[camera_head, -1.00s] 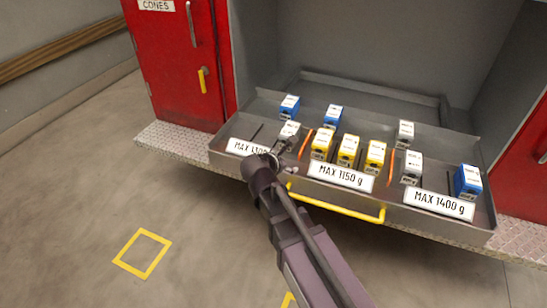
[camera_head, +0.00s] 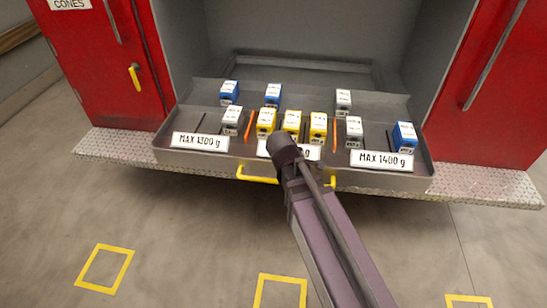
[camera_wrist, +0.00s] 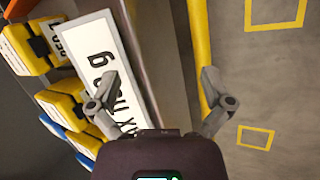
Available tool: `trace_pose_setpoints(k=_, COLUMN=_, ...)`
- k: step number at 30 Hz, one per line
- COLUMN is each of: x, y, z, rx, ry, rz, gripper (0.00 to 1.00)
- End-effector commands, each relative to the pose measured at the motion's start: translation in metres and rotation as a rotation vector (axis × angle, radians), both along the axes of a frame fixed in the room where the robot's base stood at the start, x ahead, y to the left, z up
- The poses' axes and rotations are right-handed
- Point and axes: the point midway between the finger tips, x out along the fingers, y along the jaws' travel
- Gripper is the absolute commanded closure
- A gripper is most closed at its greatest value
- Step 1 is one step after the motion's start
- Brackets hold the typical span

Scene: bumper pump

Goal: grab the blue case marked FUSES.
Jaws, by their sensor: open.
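Three blue cases with white tops stand in the grey drawer: one at the back left (camera_head: 229,92), one at the back, left of centre (camera_head: 273,95), and one at the right end (camera_head: 404,136). Their print is too small to read, so I cannot tell which is marked FUSES. My gripper (camera_wrist: 159,76) is open and empty in the wrist view, over the drawer's front edge by the middle label. In the head view its fingers are hidden behind my wrist. Blue edges also show at the lower left of the wrist view, partly behind yellow cases.
Yellow cases (camera_head: 292,123) and white cases (camera_head: 354,130) stand among the blue ones, with orange dividers (camera_head: 249,126) between sections. Weight labels (camera_head: 382,160) line the front. A yellow handle bar (camera_wrist: 203,60) runs along the drawer front. Red doors (camera_head: 105,62) flank the compartment.

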Motion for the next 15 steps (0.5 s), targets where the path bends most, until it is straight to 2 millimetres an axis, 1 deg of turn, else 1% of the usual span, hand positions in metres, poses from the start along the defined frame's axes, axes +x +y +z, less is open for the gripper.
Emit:
trace_pose_setpoints(k=1, x=-0.005, y=-0.015, z=-0.003, rx=0.043, ry=0.008, rz=-0.081, gripper=0.00)
trace_pose_setpoints(k=3, x=-0.011, y=-0.031, z=-0.007, rx=0.101, ry=0.019, rz=-0.189, gripper=0.00)
trace_pose_setpoints(k=8, x=-0.025, y=-0.062, z=-0.014, rx=0.220, ry=0.043, rz=-0.425, gripper=0.00)
trace_pose_setpoints(k=15, x=-0.051, y=-0.103, z=-0.022, rx=0.389, ry=0.086, rz=-0.798, gripper=0.00)
